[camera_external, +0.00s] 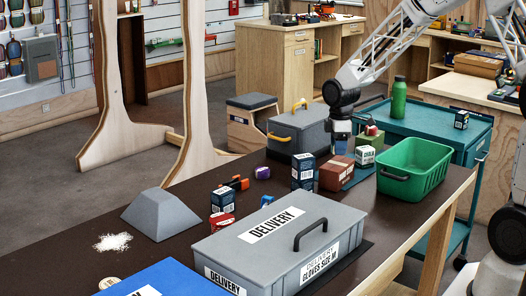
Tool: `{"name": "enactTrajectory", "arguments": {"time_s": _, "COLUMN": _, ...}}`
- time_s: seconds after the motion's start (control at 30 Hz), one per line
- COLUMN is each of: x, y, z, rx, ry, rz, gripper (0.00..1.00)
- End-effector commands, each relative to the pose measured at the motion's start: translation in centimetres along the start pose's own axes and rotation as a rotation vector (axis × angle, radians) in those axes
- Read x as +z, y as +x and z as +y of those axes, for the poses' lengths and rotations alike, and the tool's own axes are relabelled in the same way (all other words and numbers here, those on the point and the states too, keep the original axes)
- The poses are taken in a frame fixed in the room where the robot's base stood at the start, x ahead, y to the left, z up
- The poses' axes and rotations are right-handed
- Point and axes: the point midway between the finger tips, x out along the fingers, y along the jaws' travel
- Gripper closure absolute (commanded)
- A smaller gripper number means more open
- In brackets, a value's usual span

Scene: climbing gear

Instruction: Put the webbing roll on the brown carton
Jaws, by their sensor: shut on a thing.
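The brown carton (335,175) stands on the dark table toward its far right end. My gripper (340,144) points down just above the carton. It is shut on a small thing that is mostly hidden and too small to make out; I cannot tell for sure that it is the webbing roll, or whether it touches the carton. No other thing on the table can be named surely as the webbing roll; a small purple item (262,172) lies left of the carton.
Dark blue boxes (303,168) stand left of the carton, a chalk box (365,156) right of it. A green bin (414,170) is at right, a grey case (295,132) behind. A grey delivery box (225,250), grey wedge block (162,214) and orange item (236,183) are nearer.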

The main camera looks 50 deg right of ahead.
Motion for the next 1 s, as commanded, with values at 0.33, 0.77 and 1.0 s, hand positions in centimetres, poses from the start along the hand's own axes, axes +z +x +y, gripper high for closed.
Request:
{"name": "enactTrajectory", "arguments": {"time_s": 0.33, "x": 0.0, "y": 2.7, "z": 0.0, "rx": -0.001, "ry": 0.000, "rz": -0.001, "gripper": 0.72}}
{"name": "enactTrajectory", "arguments": {"time_s": 0.77, "x": 0.0, "y": 3.5, "z": 0.0, "rx": 0.000, "ry": 0.000, "rz": 0.000, "gripper": 0.72}}
{"name": "enactTrajectory", "arguments": {"time_s": 1.0, "x": 0.0, "y": 3.8, "z": 0.0, "rx": 0.000, "ry": 0.000, "rz": 0.000, "gripper": 0.35}}
